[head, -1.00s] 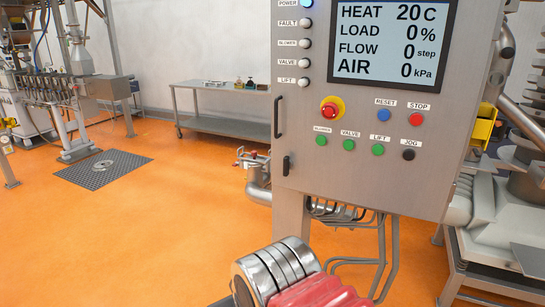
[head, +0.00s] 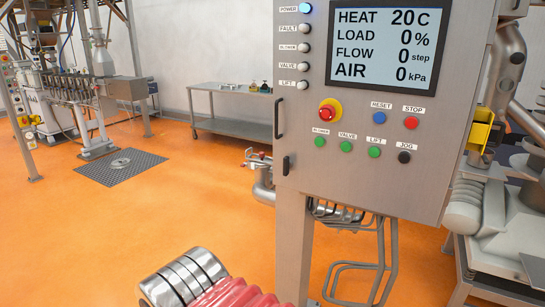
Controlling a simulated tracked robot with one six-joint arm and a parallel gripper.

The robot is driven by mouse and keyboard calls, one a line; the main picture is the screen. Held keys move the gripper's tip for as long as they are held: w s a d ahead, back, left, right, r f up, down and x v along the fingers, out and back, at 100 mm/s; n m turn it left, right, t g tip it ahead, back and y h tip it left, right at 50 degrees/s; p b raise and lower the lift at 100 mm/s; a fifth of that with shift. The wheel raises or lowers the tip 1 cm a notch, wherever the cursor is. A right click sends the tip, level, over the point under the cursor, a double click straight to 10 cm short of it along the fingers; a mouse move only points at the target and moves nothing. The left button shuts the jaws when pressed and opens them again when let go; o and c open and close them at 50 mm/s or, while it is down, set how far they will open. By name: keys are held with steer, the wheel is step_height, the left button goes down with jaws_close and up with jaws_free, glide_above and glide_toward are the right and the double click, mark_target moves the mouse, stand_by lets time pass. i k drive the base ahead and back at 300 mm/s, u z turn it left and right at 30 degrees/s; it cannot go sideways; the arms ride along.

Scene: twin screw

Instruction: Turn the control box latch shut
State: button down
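The control box (head: 345,185) is a grey metal cabinet on a post, filling the upper middle and right of the head view. Its latch (head: 286,166) is a small black handle low on the left edge of the front, standing upright. A longer black pull handle (head: 279,118) is above it on the same edge. The door face looks flush with the box. A silver ringed part with red bellows at the bottom is my arm. My gripper's fingers do not show, and nothing of mine touches the latch.
The box front carries a screen (head: 382,45), a red emergency knob (head: 330,112) and several buttons. Pipes and a valve (head: 262,175) stand behind the latch side. A steel table (head: 235,128) is farther back. Open orange floor (head: 120,220) lies to the left.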

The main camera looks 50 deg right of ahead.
mark_target(287, 165)
steer(key=u, duration=1)
steer(key=k, duration=0.8)
steer(key=z, duration=1.25)
steer(key=i, duration=0.95)
steer(key=z, duration=0.05)
